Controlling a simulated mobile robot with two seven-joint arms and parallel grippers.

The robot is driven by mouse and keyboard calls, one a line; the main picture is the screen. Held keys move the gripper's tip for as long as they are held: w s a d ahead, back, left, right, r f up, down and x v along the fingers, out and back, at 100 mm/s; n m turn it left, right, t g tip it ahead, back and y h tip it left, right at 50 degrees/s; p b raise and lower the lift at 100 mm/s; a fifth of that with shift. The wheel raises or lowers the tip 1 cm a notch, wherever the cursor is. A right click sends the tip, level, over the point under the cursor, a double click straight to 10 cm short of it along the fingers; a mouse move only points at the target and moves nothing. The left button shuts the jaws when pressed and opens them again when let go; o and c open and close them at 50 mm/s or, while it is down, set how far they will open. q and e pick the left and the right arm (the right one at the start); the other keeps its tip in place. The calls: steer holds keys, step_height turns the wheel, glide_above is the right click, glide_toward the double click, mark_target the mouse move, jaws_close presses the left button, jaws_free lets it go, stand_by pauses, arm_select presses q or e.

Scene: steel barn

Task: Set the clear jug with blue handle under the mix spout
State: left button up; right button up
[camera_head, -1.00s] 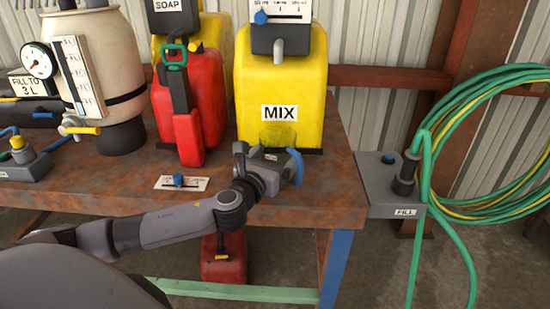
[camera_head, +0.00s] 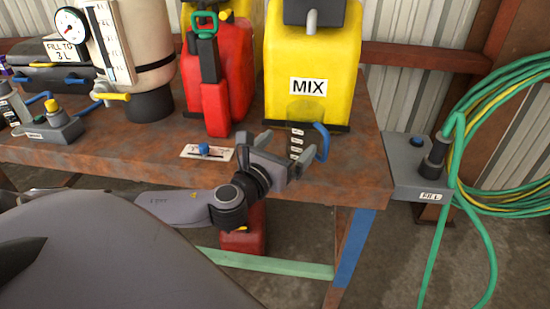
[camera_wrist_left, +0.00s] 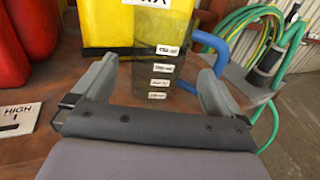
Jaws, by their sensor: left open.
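The clear jug (camera_head: 304,112) with its blue handle (camera_head: 322,142) stands at the front of the yellow MIX container (camera_head: 340,65), with its handle to the right. The grey mix spout (camera_head: 311,21) is above the jug in the head view; I cannot tell whether they line up in depth. My left gripper (camera_head: 287,149) is open on the near side of the jug. In the left wrist view the jug (camera_wrist_left: 155,75) shows upright between and beyond the open fingers (camera_wrist_left: 157,68), with white labels down its side. My right gripper is not in view.
A red can (camera_head: 230,80) and a slider plate (camera_head: 207,152) are left of the jug on the rusty table (camera_head: 120,165). A FILL station (camera_head: 405,160) with green hose is off the right edge. Gauge, tank and valves crowd the left.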

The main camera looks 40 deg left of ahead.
arm_select(q)
steer(key=shift+s+d, duration=0.2)
steer(key=shift+s, duration=1)
steer(key=shift+s+d, duration=0.15)
steer(key=shift+s, duration=1)
steer(key=s+d+f+n+g+h, duration=0.1)
steer(key=s+d+f+n+g, duration=0.2)
steer(key=s+f+n+g, duration=0.55)
steer(key=s+d+f+n+g+h, duration=0.1)
steer(key=s+d+f+n, duration=0.3)
steer(key=n, duration=0.9)
steer(key=s+d+f+n+g+h, duration=0.1)
steer(key=s+d+f+n+g, duration=0.2)
steer(key=s+f+n+g, duration=0.45)
steer(key=w+d+f+n+t+h+p, duration=0.2)
steer(key=w+t, duration=0.4)
steer(key=t, duration=0.3)
steer(key=shift+d+f+n+t+p, duration=0.35)
steer(key=shift+f+p, duration=0.25)
steer(key=shift+p, duration=0.55)
steer(key=shift+a, duration=0.15)
